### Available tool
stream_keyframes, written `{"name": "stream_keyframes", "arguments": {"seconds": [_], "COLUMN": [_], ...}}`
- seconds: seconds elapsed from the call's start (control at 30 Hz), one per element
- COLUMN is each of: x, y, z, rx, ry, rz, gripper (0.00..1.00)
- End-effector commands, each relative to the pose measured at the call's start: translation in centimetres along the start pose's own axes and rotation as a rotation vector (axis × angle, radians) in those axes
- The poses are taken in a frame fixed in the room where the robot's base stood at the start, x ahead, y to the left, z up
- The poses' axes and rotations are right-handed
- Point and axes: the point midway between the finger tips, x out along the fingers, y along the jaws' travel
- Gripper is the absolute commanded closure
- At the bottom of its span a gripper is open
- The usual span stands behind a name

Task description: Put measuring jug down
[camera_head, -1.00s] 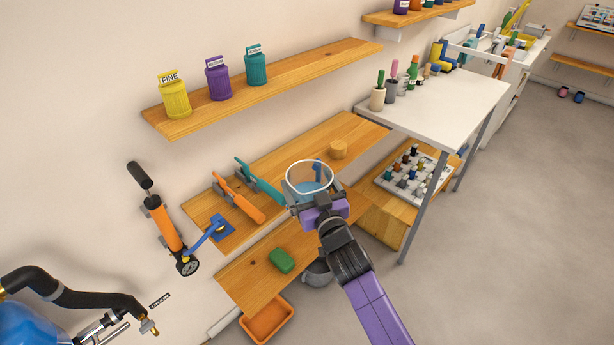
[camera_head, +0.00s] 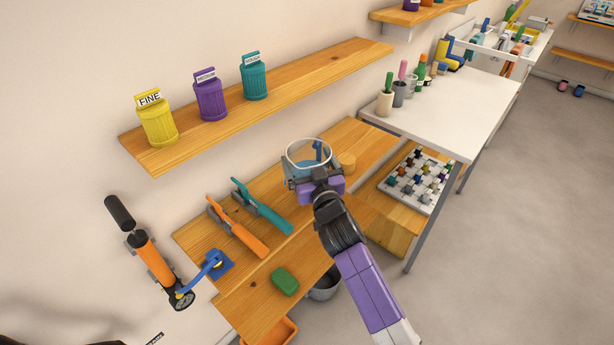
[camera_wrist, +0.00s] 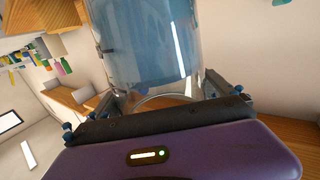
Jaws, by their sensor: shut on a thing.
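The measuring jug (camera_head: 296,162) is a clear round vessel with a pale rim and bluish contents. My gripper (camera_head: 315,180) is shut on it and holds it, with its open top facing up in the head view. In the wrist view the jug (camera_wrist: 150,45) fills the upper middle, between the fingers of my gripper (camera_wrist: 155,98). In the head view the jug shows over the wooden shelf with the pliers; I cannot tell whether its base touches the wood. My gripper hides its lower front.
The wooden shelf (camera_head: 215,240) holds orange pliers (camera_head: 240,228), teal pliers (camera_head: 262,207) and a round wooden block (camera_head: 347,161). A lower board carries a green sponge (camera_head: 285,281). A grey pot (camera_head: 323,286) sits below. A white table (camera_head: 450,110) stands right.

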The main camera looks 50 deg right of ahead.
Motion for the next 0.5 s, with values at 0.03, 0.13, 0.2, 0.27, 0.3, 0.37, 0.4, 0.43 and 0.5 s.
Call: {"name": "stream_keyframes", "arguments": {"seconds": [0.03,0.13,0.2,0.27,0.3,0.37,0.4,0.43,0.5], "x": [0.1,0.0,0.0,0.0,0.0,0.0,0.0,0.0,0.0], "y": [0.0,-0.1,-0.1,-0.1,-0.1,-0.2,-0.2,-0.2,-0.2], "z": [0.2,1.0,2.0,3.0,3.4,3.9,4.0,4.1,4.1], "rx": [0.0,0.0,-0.001,-0.001,-0.001,-0.001,0.0,0.0,0.0], "ry": [0.005,0.004,0.004,0.003,0.003,0.005,0.005,0.005,0.005], "rz": [0.0,0.0,-0.001,0.0,0.0,-0.001,-0.001,-0.001,-0.002], "gripper": [0.78,0.78,0.78,0.78,0.78,0.78,0.78,0.78,0.78]}}
